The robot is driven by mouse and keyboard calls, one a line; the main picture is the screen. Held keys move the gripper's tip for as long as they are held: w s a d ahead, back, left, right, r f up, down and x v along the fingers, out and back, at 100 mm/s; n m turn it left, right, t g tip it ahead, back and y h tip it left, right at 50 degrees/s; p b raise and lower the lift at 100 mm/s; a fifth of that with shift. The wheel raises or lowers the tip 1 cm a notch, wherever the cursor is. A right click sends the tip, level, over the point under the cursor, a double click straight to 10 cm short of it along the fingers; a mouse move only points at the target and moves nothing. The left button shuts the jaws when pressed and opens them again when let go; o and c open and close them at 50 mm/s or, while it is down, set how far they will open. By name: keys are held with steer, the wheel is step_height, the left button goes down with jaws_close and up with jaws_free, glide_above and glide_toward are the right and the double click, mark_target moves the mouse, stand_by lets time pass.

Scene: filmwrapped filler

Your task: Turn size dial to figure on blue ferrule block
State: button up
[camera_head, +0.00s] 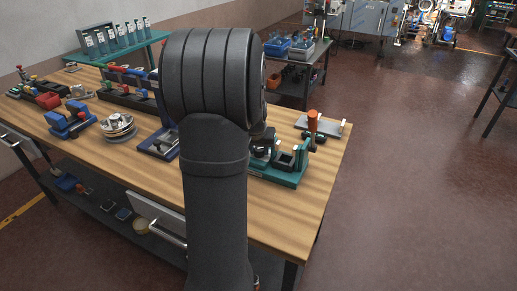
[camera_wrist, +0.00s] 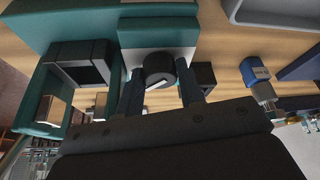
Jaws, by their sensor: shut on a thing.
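A teal crimping fixture (camera_wrist: 84,22) fills the upper left of the wrist view; it also shows on the bench in the head view (camera_head: 291,176), partly behind my arm. Its round black size dial (camera_wrist: 158,68) has a white mark on it. My gripper (camera_wrist: 160,84) is shut on the dial, with one finger on each side. A blue ferrule block (camera_wrist: 254,71) with a metal end lies right of the dial in the wrist view. A pale label shows on it, but its figure is too small to read. The dial's scale figures cannot be made out.
The wooden bench (camera_head: 285,222) holds a blue clamp-like tool (camera_head: 70,124), a stack of discs (camera_head: 118,127) and an orange-handled tool (camera_head: 313,121). A grey tray (camera_wrist: 270,14) is at the upper right of the wrist view. My arm hides the bench middle.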

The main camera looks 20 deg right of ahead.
steer(key=shift+n+t+y, duration=0.3)
steer(key=shift+n, duration=0.7)
steer(key=o, duration=0.7)
steer(key=shift+m, duration=0.4)
